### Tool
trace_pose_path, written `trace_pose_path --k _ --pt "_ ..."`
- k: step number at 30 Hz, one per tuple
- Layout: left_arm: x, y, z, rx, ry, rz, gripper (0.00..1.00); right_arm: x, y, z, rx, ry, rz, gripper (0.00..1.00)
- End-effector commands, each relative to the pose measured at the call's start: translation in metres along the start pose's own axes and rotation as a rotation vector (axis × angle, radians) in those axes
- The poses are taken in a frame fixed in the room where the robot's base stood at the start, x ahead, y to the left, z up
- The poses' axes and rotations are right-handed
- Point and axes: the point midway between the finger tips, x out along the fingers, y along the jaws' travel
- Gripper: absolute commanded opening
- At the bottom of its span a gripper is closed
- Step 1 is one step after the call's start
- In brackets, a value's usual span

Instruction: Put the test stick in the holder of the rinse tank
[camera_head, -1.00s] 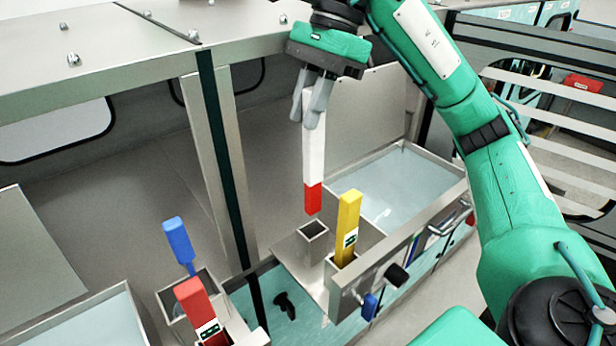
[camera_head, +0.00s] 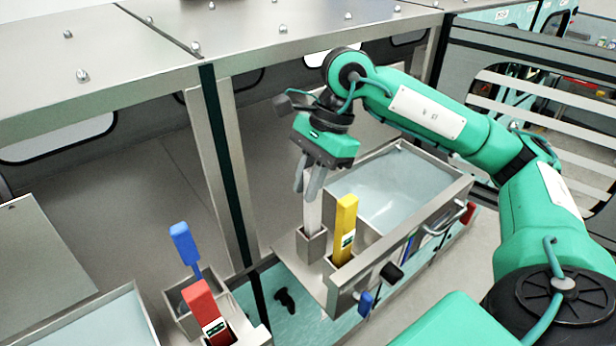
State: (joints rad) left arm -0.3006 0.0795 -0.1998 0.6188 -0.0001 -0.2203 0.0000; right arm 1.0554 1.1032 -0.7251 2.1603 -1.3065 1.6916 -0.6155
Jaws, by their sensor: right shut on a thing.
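The test stick (camera_head: 313,216) is white and upright. Its lower part, with the red end, is hidden inside the square metal holder (camera_head: 312,247) beside the rinse tank (camera_head: 405,185). My right gripper (camera_head: 310,190) is above the holder, with its grey fingers pointing down and shut on the upper part of the stick. My left gripper is not in view.
A yellow stick (camera_head: 345,225) with a label stands in the slot just right of the holder. A blue stick (camera_head: 184,245) and a red stick (camera_head: 208,308) stand in holders at the lower left. A metal post (camera_head: 222,165) rises left of the holder.

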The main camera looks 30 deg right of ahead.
Motion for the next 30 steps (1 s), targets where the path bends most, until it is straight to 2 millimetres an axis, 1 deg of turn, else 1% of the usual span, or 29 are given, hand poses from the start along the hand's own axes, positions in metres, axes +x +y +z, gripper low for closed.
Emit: trace_pose_path --k 7,11,12,15,23,27,29,30 --pt "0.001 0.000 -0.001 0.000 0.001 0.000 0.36 0.001 0.000 0.000 -0.001 0.000 -0.001 0.00" --pt "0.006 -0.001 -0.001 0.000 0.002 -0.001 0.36 0.004 0.000 -0.002 -0.001 0.000 -0.001 0.00" --pt "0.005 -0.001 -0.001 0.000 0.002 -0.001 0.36 0.004 0.000 -0.001 0.000 0.000 0.000 0.22" --pt "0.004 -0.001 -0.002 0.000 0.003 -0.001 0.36 0.003 0.000 -0.001 0.000 0.000 0.000 0.40" --pt "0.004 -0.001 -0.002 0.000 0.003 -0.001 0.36 0.003 0.000 -0.001 0.000 0.000 0.000 0.40" --pt "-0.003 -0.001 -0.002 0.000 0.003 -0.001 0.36 -0.002 0.000 0.001 0.000 0.000 -0.001 0.40" --pt "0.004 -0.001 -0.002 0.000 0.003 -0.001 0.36 -0.006 -0.001 -0.001 0.000 0.001 -0.004 0.40" --pt "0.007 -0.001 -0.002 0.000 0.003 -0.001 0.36 -0.013 -0.002 -0.001 0.000 0.000 -0.006 0.40"
